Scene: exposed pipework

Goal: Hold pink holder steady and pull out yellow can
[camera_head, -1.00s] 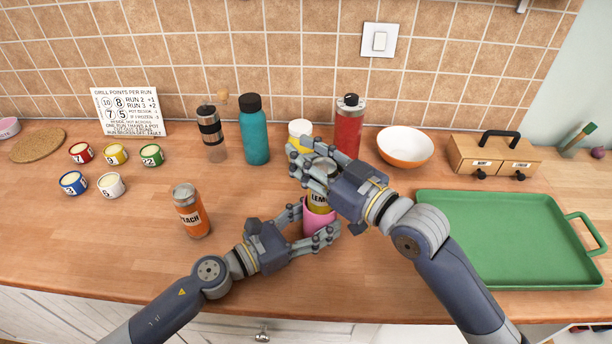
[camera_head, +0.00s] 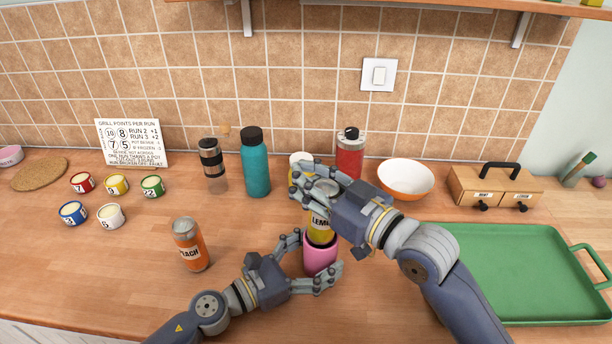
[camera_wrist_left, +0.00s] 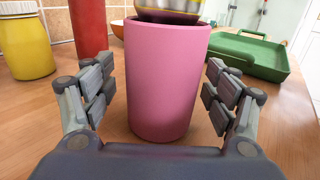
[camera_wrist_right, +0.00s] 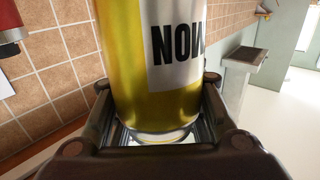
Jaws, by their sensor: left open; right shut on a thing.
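The pink holder (camera_head: 320,261) stands upright on the wooden counter. My left gripper (camera_head: 309,264) is open around it, with a finger on each side; the left wrist view shows gaps between the fingers and the holder (camera_wrist_left: 165,85). The yellow can (camera_head: 321,234), with a lemon label, is upright over the holder. My right gripper (camera_head: 314,186) is shut on its upper part. In the left wrist view the can's rounded bottom (camera_wrist_left: 170,15) shows at the holder's mouth, with dark interior around it. The right wrist view shows the can (camera_wrist_right: 150,70) between the fingers.
An orange peach can (camera_head: 190,245) stands to the left. Behind are a teal bottle (camera_head: 255,168), a yellow jar with a white lid (camera_head: 300,160), a red bottle (camera_head: 349,158) and a white-orange bowl (camera_head: 406,178). A green tray (camera_head: 520,270) lies right.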

